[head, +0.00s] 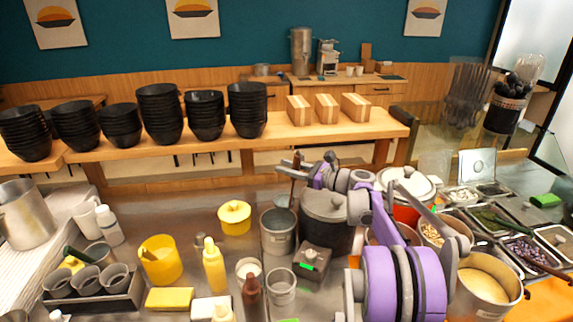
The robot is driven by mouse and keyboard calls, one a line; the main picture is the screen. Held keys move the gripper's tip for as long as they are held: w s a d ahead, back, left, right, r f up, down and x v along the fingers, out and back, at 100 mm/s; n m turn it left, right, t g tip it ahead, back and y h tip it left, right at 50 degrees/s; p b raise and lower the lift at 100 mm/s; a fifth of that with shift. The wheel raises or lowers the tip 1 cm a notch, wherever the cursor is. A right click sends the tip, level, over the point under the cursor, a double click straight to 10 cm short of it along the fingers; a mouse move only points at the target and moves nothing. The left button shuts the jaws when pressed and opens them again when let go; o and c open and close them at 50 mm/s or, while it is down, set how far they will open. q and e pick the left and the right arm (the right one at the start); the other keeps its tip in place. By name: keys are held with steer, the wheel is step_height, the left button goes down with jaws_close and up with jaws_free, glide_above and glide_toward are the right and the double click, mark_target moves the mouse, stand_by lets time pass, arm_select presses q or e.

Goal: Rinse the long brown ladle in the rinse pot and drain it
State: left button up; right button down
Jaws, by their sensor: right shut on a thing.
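My right gripper (299,170) reaches in over the back of the counter and is shut on the brown handle of the ladle (297,160). The handle stands roughly upright in the jaws. A pale bowl-like end shows below, near the rim of an open steel pot (278,240), which looks like the rinse pot. I cannot tell whether the ladle's end is over the pot or just behind its rim. My purple right arm hides part of the counter to the right. My left gripper is not in view.
A dark lidded pot (325,222) stands directly right of the steel pot. A yellow lidded pot (235,217) is to its left. A grey box with a green light (312,262), bottles and cups crowd the front. Topping trays (500,215) lie at the right.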

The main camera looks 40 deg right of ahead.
arm_select(q)
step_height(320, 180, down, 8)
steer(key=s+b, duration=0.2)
steer(key=b, duration=0.3)
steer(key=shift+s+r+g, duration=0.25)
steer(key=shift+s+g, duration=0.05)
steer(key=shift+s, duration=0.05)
arm_select(e)
steer(key=s+a+f+n, duration=0.3)
steer(key=a+f+n, duration=0.4)
steer(key=s+a+f+n, duration=0.4)
steer(key=a+f+n, duration=0.3)
steer(key=n, duration=0.1)
steer(key=shift+a+f+y, duration=0.25)
steer(key=shift+f+y, duration=0.05)
steer(key=shift+f, duration=0.1)
steer(key=shift+s+r, duration=0.1)
